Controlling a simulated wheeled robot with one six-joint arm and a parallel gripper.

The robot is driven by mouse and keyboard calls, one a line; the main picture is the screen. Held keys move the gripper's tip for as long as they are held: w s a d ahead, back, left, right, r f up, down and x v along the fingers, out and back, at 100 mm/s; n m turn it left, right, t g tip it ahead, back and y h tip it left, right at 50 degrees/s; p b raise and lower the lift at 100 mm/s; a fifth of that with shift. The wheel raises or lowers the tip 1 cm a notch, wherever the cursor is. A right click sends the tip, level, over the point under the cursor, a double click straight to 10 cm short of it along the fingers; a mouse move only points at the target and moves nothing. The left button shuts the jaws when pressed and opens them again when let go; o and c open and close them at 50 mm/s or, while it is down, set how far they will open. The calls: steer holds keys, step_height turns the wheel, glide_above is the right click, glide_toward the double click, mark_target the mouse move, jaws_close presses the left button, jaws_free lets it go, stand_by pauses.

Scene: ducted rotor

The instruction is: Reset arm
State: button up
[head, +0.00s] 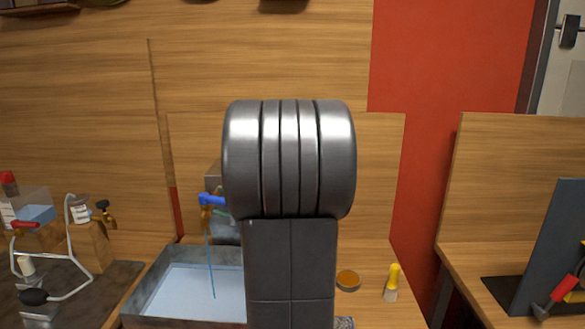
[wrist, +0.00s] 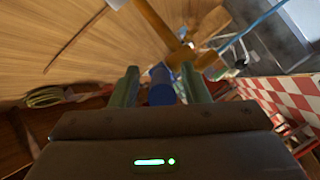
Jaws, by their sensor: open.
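In the wrist view my gripper (wrist: 159,72) is open, with its two greenish fingers apart. A blue handle (wrist: 160,90) shows between the fingers; I cannot tell whether they touch it. In the head view my own grey arm (head: 290,160) fills the middle and hides most of the gripper. The blue handle (head: 212,199) sticks out left of the arm, on a brass tap (head: 205,214). A thin blue stream (head: 210,262) runs from the tap down into a grey basin (head: 160,270).
A bench on the left holds a jar (head: 79,208) and bent tubing with a black bulb (head: 34,297). Right of my arm are a round amber dish (head: 348,279) and a yellow-topped bottle (head: 392,282). A dark upright panel (head: 556,245) stands far right.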

steer(key=shift+w+d+n+g+y+p, duration=0.15)
steer(key=shift+w+n+g+y+p, duration=0.25)
steer(key=shift+n+g, duration=0.3)
steer(key=shift+w+d+n+g+y+p, duration=0.15)
steer(key=shift+w+n+g+y+p, duration=0.25)
steer(key=shift+g, duration=0.5)
steer(key=shift+s, duration=0.15)
